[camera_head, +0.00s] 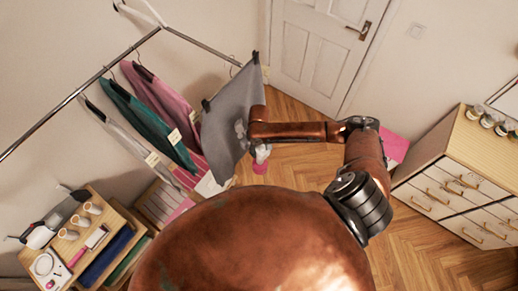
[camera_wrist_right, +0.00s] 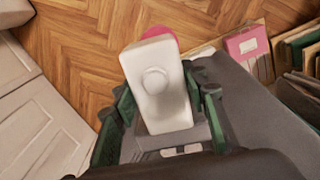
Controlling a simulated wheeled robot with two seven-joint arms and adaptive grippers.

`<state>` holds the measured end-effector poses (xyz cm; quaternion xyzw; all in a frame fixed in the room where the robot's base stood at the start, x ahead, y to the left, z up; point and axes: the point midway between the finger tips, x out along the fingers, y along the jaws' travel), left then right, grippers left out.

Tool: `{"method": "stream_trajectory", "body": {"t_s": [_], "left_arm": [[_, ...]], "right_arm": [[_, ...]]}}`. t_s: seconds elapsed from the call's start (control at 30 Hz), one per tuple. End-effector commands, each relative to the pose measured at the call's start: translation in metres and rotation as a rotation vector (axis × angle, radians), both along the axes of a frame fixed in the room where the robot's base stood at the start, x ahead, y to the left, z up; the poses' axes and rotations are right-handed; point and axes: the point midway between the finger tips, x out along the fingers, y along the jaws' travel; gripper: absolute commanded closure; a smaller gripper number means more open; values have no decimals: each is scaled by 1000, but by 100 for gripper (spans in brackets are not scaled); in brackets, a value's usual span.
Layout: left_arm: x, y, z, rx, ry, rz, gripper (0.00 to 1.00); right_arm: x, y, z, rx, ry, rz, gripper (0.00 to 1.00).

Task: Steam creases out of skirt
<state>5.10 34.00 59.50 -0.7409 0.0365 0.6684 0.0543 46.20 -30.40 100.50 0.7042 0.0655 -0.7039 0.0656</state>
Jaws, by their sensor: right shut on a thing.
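A grey skirt (camera_head: 232,112) hangs by dark clips from the rail, at its right end. My right gripper (camera_head: 241,133) is in front of the skirt, close to its surface. In the right wrist view this gripper (camera_wrist_right: 160,103) is shut on a white handheld steamer with a pink end (camera_wrist_right: 157,75). The steamer (camera_head: 262,153) shows only partly in the head view, below my forearm. The grey skirt (camera_wrist_right: 248,108) fills the right side of the wrist view, beside the gripper. I cannot tell whether steamer and skirt touch. My left gripper is not in view.
Pink, green and grey garments (camera_head: 150,118) hang left of the skirt on the metal rail (camera_head: 85,88). A wooden shelf unit (camera_head: 70,209) with cups and tools stands lower left. A drawer cabinet (camera_head: 445,182) stands right. A white door (camera_head: 317,45) is behind clear wooden floor.

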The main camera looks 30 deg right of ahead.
Motion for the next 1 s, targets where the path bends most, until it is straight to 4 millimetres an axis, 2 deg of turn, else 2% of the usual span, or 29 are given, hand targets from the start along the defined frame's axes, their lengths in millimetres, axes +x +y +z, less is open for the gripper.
{"method": "stream_trajectory", "body": {"t_s": [1.0], "left_arm": [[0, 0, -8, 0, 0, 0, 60]], "right_arm": [[22, -48, -22, -1, -4, -1, 100]]}}
